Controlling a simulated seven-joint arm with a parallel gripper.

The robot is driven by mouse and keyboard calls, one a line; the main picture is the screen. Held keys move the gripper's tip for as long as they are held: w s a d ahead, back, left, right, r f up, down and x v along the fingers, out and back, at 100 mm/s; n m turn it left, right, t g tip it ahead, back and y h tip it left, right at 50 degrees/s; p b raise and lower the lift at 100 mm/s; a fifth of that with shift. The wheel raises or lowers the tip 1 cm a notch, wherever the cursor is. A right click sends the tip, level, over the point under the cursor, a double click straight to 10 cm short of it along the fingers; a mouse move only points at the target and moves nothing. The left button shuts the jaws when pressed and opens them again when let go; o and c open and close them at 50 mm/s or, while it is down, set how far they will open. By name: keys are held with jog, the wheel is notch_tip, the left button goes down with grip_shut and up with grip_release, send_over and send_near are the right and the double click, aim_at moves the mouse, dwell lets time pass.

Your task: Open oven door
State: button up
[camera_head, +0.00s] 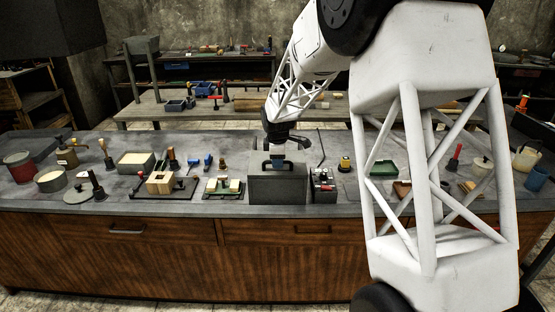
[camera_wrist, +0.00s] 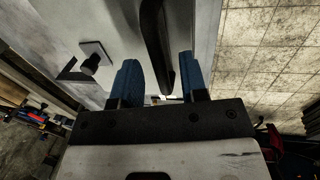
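The oven appears to be the grey box (camera_head: 277,190) on the workbench, in the middle of the head view. A dark handle (camera_head: 265,164) shows on it, partly hidden by my gripper. My gripper (camera_head: 284,152) is at the box, by this handle. In the wrist view, my gripper (camera_wrist: 158,62) has its two blue fingers apart. A black curved handle (camera_wrist: 154,40) on a pale grey panel (camera_wrist: 115,20) runs between the fingers, with gaps visible at the sides. I cannot tell how deep the handle sits between them. The door looks shut.
A small control box (camera_head: 323,186) with knobs stands right of the grey box. A moulding frame (camera_head: 160,184), a green tray (camera_head: 384,168) and several hand tools lie on the bench (camera_head: 225,205). My arm hides part of the right side.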

grip_shut()
jog(key=w, duration=1.7)
grip_release()
jog(key=shift+r, duration=0.1)
notch_tip(320, 180, up, 7)
jog(key=s, duration=0.1)
jog(key=shift+s+r, duration=0.2)
jog(key=shift+s, duration=0.05)
dwell(0.4)
